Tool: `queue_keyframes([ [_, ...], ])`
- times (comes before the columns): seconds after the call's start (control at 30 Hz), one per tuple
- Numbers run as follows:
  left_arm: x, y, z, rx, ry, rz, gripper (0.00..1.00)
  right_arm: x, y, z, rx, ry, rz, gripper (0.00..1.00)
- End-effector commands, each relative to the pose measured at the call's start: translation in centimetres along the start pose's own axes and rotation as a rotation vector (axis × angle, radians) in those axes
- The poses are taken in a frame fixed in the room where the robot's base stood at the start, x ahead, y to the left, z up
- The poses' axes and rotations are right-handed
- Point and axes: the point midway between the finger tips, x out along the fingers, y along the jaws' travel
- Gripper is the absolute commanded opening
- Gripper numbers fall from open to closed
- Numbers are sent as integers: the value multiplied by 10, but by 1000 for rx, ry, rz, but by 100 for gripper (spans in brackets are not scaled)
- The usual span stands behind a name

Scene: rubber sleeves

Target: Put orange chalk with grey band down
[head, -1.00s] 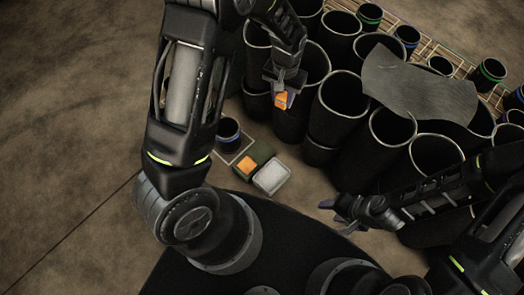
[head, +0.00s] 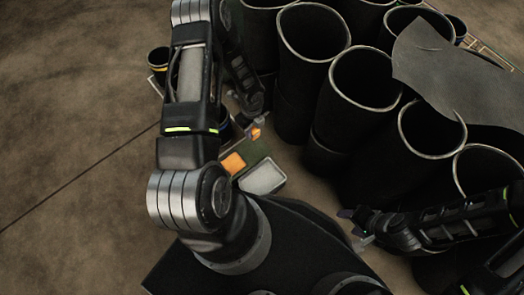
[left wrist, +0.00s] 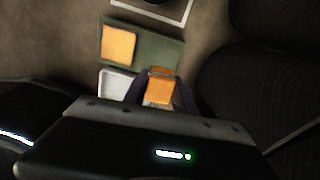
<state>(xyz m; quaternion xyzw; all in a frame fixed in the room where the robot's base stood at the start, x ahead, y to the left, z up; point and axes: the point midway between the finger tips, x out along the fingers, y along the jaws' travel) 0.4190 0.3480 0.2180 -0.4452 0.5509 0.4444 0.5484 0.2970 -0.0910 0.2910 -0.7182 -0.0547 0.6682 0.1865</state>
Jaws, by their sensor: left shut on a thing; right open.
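My left gripper (head: 257,124) is shut on the orange chalk (head: 256,133). In the left wrist view the held chalk (left wrist: 160,89) is a small orange block between the fingers; its grey band is not clear. It is over or beside the right part of a dark green tray (head: 256,152); I cannot tell whether it touches. A second orange piece (head: 233,163) lies on the tray's left part, and it also shows in the left wrist view (left wrist: 118,44). My right gripper (head: 354,228) is open and empty at the lower right.
A pale grey-white block or dish (head: 262,177) sits just in front of the tray. Tall black sleeves (head: 312,45) with pale rims crowd the right side, with a grey sheet (head: 445,65) over some. The brown floor at left is free.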

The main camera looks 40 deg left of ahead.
Motion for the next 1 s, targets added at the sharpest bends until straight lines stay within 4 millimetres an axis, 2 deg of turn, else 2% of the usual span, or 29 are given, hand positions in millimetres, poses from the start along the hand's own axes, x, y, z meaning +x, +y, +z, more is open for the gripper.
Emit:
queue_keyframes([
  [0.03, 12, 2, 1, 30, 0, 0, 0, 8, 3, 0, 1, 1, 0, 54],
  [0.1, 17, 4, 1, 60, -1, -1, 0, 10, 4, 0, 1, 2, 1, 54],
  [0.53, 22, 5, 1, 73, -1, 0, 0, 11, 4, -1, 1, 3, 1, 54],
  [0.83, 73, 5, 1, 73, 0, 1, 0, 34, 12, -3, 2, 14, 1, 54],
  [1.0, 80, 5, 2, 72, -1, 0, 0, 35, 12, -4, 2, 17, 1, 54],
])
